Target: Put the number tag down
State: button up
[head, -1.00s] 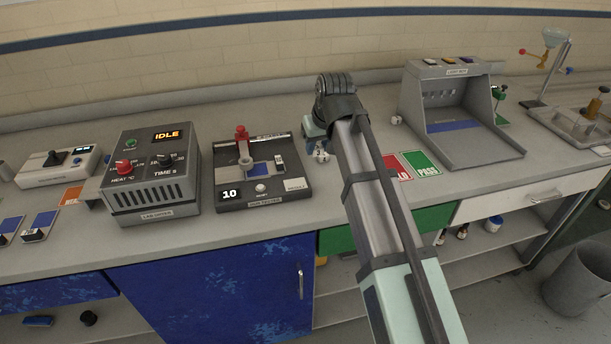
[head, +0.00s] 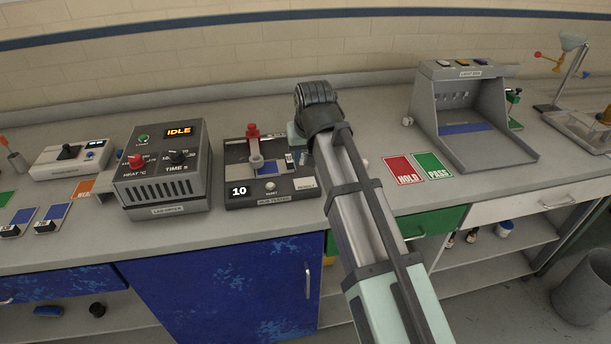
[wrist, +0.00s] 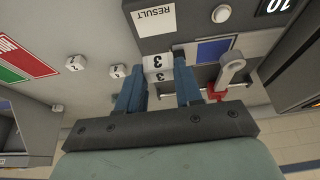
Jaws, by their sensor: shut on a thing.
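The number tag (wrist: 158,63), a small white block marked 3, sits between the two blue fingers of my gripper (wrist: 159,88) in the wrist view. My gripper is shut on it. The tag shows at the edge of the rub tester (wrist: 182,30), close to its white RESULT label (wrist: 154,17); I cannot tell whether it touches anything below. In the head view the rub tester (head: 233,203) reads 10, and my wrist and arm hide most of the gripper at its right side.
Two other white number tags (wrist: 76,62) (wrist: 118,70) lie on the bench. The red HOLD card (head: 403,171) and green PASS card (head: 433,166) lie right of my arm. The lab dryer (head: 163,172) reads IDLE, left of the tester. A grey light box (head: 475,150) stands right.

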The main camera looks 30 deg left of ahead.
aim_at(304, 181)
jog(key=shift+f, duration=3.55)
jog(key=o, duration=1)
jog(key=shift+f, duration=0.1)
jog(key=v, duration=1.2)
